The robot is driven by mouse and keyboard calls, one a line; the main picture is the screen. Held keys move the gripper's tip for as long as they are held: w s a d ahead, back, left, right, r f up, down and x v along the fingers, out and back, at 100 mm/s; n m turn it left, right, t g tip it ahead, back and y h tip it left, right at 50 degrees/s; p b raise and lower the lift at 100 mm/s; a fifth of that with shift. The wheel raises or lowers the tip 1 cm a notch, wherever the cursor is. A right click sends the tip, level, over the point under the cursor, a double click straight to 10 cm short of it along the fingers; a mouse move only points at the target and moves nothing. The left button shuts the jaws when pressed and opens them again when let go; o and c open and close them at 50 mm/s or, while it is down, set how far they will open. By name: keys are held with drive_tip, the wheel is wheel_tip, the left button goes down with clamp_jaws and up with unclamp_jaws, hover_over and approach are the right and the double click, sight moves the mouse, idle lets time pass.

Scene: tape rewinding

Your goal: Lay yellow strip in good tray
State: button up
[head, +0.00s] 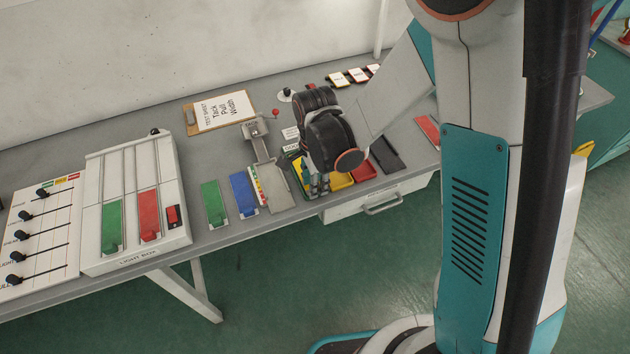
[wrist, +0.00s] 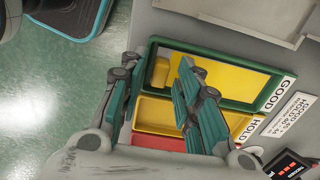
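In the wrist view the yellow strip (wrist: 232,79) lies inside the green-rimmed tray labelled GOOD (wrist: 205,47). A raised yellow block (wrist: 161,72) shows at the strip's left end. My gripper (wrist: 156,72) is open, its two fingers spread on either side of the block, with visible gaps to it. The right finger hides part of the strip and the lower rim. In the head view my gripper (head: 318,184) points down over the trays at the table's front edge and hides most of the green tray; the strip cannot be made out there.
The yellow HOLD tray (wrist: 154,112) adjoins the GOOD tray, with a red tray (wrist: 158,141) beyond it. In the head view, blue (head: 243,194) and green (head: 214,204) strips lie to the left, near the light box (head: 133,200). A dark tray (head: 386,155) stands to the right.

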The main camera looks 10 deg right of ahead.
idle(0.3)
wheel_tip(320, 180, up, 13)
drive_tip(key=p, duration=0.4)
drive_tip(key=shift+f, duration=0.2)
drive_tip(key=shift+s+d, duration=0.1)
